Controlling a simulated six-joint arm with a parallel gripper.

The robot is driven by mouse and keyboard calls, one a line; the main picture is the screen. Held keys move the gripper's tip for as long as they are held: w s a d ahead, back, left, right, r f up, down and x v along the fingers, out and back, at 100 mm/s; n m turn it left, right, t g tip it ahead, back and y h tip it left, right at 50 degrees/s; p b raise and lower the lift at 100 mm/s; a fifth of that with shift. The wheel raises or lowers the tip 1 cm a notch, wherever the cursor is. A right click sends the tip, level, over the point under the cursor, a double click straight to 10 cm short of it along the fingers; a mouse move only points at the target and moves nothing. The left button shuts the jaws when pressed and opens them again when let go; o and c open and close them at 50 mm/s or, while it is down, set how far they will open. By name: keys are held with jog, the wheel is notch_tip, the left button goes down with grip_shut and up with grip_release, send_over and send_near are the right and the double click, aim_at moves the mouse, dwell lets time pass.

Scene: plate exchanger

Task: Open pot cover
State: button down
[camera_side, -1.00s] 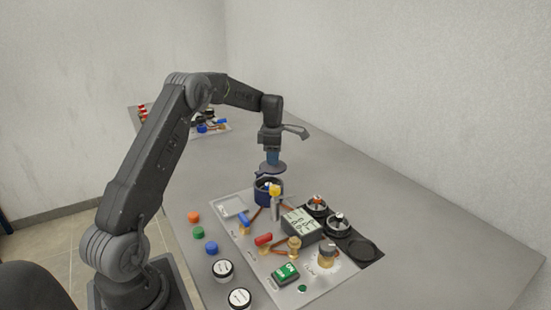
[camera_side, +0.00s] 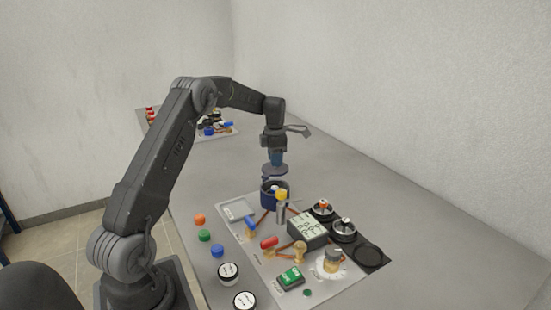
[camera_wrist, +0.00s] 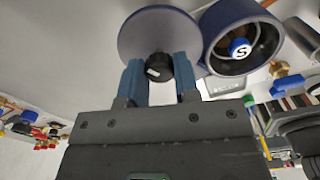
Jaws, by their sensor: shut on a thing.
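The blue pot (camera_side: 273,194) stands open at the back of the panel. In the wrist view the pot (camera_wrist: 243,38) shows its open mouth, with a blue knob marked "S" inside. My gripper (camera_side: 276,160) is above the pot in the side view. Its two blue fingers (camera_wrist: 160,70) are shut on the black knob of the round pot cover (camera_wrist: 155,28). The cover (camera_side: 274,170) is held in the air, apart from the pot. In the wrist view the cover lies to the left of the pot.
A panel with a blue-handled valve (camera_side: 250,224), a red-handled valve (camera_side: 269,242), a display box (camera_side: 308,229) and a green switch (camera_side: 290,277) lies in front of the pot. Loose coloured caps (camera_side: 204,236) lie left of it. The table (camera_side: 360,185) right of the pot is clear.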

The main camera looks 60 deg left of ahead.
jog(key=c, duration=0.8)
grip_release()
jog(key=shift+c, duration=0.2)
jog(key=shift+r, duration=0.15)
notch_tip(320, 180, up, 14)
jog(key=shift+f, duration=0.2)
